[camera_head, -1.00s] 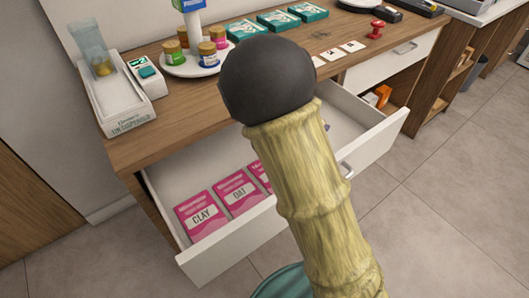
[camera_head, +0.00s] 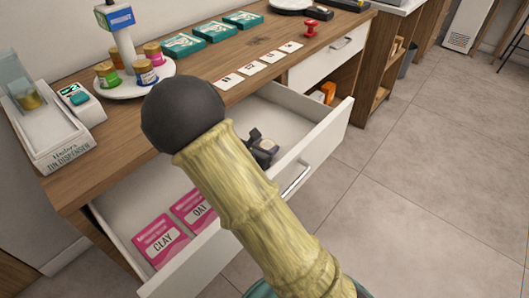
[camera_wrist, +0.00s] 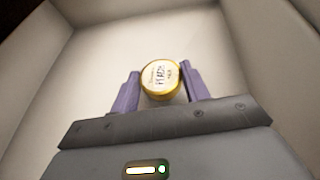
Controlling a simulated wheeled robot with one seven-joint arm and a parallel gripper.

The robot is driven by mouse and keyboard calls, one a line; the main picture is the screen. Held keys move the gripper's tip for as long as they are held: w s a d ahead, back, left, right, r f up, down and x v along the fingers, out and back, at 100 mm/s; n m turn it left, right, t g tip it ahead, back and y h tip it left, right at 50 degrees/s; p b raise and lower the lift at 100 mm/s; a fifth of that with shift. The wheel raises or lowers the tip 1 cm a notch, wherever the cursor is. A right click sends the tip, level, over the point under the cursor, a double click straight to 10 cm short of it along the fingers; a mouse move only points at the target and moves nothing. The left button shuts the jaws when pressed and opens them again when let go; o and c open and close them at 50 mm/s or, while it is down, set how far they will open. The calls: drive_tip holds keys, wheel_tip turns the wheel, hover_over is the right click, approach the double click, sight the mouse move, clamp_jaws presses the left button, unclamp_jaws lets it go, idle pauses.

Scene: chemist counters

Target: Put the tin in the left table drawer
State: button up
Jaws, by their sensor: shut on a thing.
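The tin (camera_wrist: 160,78) is small and round, with a gold rim and a white lid printed with a word like "PEACH". It sits between the two purple fingers of my gripper (camera_wrist: 161,84) in the wrist view, and the fingers are shut on it. The left table drawer (camera_head: 325,130) is pulled open, with a pale interior. In the head view my gripper (camera_head: 263,148) is over the right part of this drawer, partly hidden behind my arm. Pale drawer walls surround the tin in the wrist view. I cannot tell whether the tin touches the drawer floor.
Pink packets, one marked CLAY (camera_head: 160,241) and one OAT (camera_head: 195,211), lie in the drawer's left part. A tin dispenser (camera_head: 55,152) and a round stand with jars (camera_head: 146,72) are on the counter. The right drawer (camera_head: 328,58) is shut.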

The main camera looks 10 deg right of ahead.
drive_tip(key=shift+f, duration=1.05)
drive_tip(key=shift+f+b, duration=0.2)
drive_tip(key=shift+b, duration=0.1)
drive_tip(key=o, duration=1)
drive_tip(key=shift+r, duration=0.15)
drive_tip(key=shift+a+r, duration=0.15)
drive_tip(key=p+v, duration=0.3)
drive_tip(key=v, duration=0.8)
drive_tip(key=shift+s+a+r, duration=0.15)
drive_tip(key=shift+s+a, duration=0.05)
drive_tip(key=shift+s, duration=0.15)
